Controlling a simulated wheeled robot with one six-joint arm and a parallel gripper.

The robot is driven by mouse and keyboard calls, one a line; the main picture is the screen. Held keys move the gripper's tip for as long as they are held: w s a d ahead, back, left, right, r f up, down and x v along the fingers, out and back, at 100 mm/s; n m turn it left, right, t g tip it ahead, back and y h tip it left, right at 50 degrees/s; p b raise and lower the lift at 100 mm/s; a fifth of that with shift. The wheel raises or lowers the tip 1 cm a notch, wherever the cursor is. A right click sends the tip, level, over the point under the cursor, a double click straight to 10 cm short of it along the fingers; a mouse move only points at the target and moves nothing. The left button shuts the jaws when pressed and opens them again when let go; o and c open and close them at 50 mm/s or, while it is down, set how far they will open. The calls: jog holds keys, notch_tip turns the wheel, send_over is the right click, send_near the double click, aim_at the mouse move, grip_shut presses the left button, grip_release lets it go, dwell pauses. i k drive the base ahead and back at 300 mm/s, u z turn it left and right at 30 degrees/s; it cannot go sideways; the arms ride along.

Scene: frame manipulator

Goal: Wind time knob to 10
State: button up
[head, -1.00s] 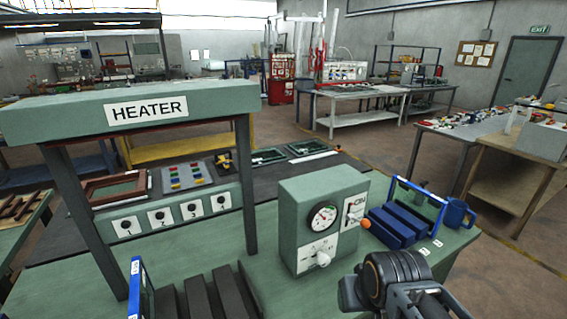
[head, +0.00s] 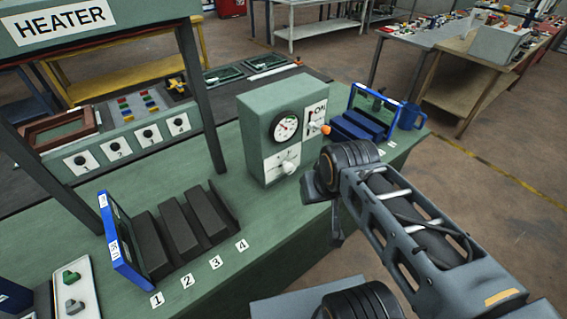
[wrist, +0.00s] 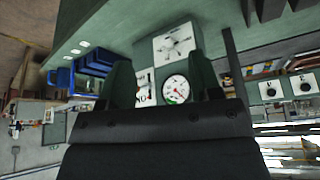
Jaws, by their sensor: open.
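The green control box (head: 255,112) stands on the green bench in the middle of the head view. Its front has a round gauge (head: 286,127) with a red needle, and below it a white time knob (head: 287,168) on a white scale plate. The scale numbers are too small to read. In the wrist view, the picture is upside down; the knob (wrist: 175,43) and gauge (wrist: 176,89) appear beyond my gripper (wrist: 163,60). In the head view the fingertips cannot be made out clearly.
A switch with an orange tip (head: 325,129) sits right of the gauge. A blue-framed rack (head: 375,100) and blue mug (head: 411,116) stand right of the box. Dark blocks (head: 180,228) and the heater frame (head: 203,95) stand left. Bench space before the box is clear.

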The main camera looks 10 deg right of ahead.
aim_at(289, 168)
jog(key=z, duration=1.2)
jog(key=k, duration=0.7)
jog(key=u, duration=1.15)
jog(key=i, duration=0.5)
jog(key=u, duration=0.05)
